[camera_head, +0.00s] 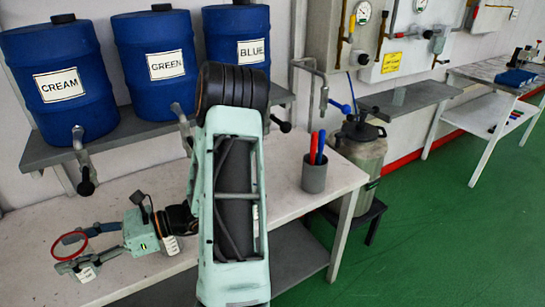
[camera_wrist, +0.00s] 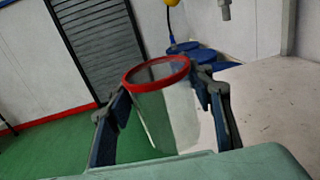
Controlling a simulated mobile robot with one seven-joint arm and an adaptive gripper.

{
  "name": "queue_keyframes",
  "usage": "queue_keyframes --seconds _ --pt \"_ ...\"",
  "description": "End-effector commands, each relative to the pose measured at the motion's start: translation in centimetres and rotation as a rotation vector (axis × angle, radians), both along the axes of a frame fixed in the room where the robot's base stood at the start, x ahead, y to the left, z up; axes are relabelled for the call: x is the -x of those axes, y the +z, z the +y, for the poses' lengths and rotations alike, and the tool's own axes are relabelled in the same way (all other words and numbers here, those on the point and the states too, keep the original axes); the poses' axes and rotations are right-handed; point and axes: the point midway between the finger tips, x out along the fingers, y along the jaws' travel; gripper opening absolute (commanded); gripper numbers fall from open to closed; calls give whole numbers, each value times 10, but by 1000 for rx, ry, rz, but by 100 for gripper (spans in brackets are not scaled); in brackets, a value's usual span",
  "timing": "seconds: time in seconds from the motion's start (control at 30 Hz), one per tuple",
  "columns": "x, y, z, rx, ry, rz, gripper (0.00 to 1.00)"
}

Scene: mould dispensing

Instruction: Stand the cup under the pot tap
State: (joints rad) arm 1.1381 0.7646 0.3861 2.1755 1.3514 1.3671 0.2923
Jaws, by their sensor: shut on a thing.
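A clear cup with a red rim (camera_wrist: 165,125) stands between the two fingers of my gripper (camera_wrist: 160,112) in the wrist view. The fingers close on its sides. In the head view the cup's red rim (camera_head: 70,247) shows at the far left, over the white bench, held by my gripper (camera_head: 75,250). I cannot tell whether its base touches the bench. A steel pot (camera_head: 359,155) with a clamped lid stands to the right of the bench. A bent pipe tap (camera_head: 323,92) with a blue handle is near it; I cannot tell whether it belongs to the pot.
Blue drums marked CREAM (camera_head: 60,88), GREEN (camera_head: 165,65) and BLUE (camera_head: 250,45) stand on a shelf with taps above the bench (camera_head: 290,165). A grey holder (camera_head: 314,176) with red and blue handles stands near the bench's right end. Green floor (camera_head: 440,220) is clear at right.

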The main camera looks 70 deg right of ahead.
Motion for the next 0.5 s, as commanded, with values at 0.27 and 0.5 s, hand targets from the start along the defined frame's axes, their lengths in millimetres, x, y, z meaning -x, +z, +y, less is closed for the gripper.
queue_keyframes --seconds 0.27,0.5 --pt "-21 36 49 -1 59 14 30" --pt "-24 70 60 1 71 17 30"
